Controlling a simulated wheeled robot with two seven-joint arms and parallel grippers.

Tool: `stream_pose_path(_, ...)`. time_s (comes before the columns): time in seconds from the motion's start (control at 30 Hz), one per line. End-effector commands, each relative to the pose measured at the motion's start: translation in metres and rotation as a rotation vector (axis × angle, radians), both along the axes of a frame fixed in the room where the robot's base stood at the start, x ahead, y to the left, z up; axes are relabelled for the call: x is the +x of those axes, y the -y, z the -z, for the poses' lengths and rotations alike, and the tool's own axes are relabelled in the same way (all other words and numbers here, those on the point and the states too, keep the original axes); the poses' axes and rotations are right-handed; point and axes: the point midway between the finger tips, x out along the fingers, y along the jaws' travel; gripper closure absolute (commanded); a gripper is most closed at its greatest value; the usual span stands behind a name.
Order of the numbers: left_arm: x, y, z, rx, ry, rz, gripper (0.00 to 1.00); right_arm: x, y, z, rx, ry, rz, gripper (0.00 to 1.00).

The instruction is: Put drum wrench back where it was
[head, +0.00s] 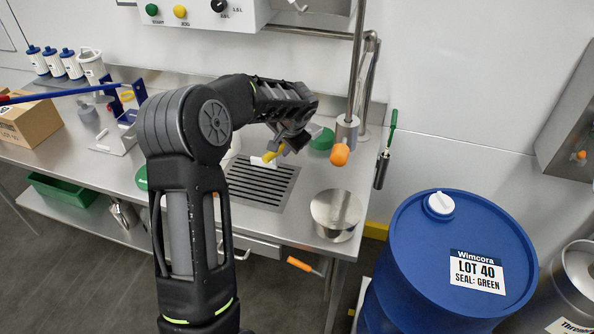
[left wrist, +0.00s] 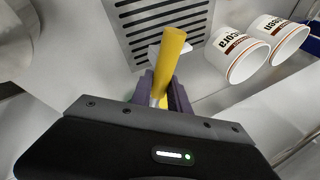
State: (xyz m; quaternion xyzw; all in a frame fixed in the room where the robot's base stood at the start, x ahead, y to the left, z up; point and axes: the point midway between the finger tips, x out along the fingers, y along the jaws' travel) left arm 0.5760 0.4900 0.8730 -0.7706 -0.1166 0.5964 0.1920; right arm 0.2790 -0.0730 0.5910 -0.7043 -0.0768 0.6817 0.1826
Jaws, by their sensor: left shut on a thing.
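My left gripper (head: 287,143) is shut on a yellow-handled tool (head: 273,155), which may be the drum wrench. It is above the slotted drain grate (head: 262,190) on the steel bench. In the left wrist view the tool's yellow handle (left wrist: 172,62) sticks out beyond the dark fingers (left wrist: 163,95). A small white piece shows behind the handle, and the tool's other end is hidden by the gripper. The blue drum (head: 410,245) stands right of the bench with a white cap (head: 440,204) on its lid. My right gripper is not in view.
A steel pot (head: 336,215) stands at the bench's front right corner. A green-handled tool (head: 391,130) hangs in a wall holder. An orange handle (head: 299,264) shows below the bench edge. An orange-tipped pipe fitting (head: 340,154) hangs above the bench. A cardboard box (head: 30,122) is far left.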

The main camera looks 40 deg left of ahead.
Motion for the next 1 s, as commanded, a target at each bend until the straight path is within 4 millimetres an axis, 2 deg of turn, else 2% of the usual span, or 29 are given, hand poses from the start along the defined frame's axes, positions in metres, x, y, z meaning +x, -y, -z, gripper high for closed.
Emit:
stream_pose_path(0.07,0.0,0.0,0.005,0.0,-0.001,0.0,1.0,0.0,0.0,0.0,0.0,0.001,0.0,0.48)
stream_pose_path(0.3,-0.001,0.0,0.046,-0.001,-0.004,0.001,1.0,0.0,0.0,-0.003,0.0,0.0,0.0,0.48)
stream_pose_path(0.4,0.0,0.0,0.058,-0.001,0.0,0.0,1.0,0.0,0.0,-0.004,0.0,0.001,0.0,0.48)
stream_pose_path(0.77,0.0,0.0,0.063,0.0,0.0,0.0,1.0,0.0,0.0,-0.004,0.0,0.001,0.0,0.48)
stream_pose_path(1.0,0.0,0.0,0.093,-0.001,-0.002,0.0,1.0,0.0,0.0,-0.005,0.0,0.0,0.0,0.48)
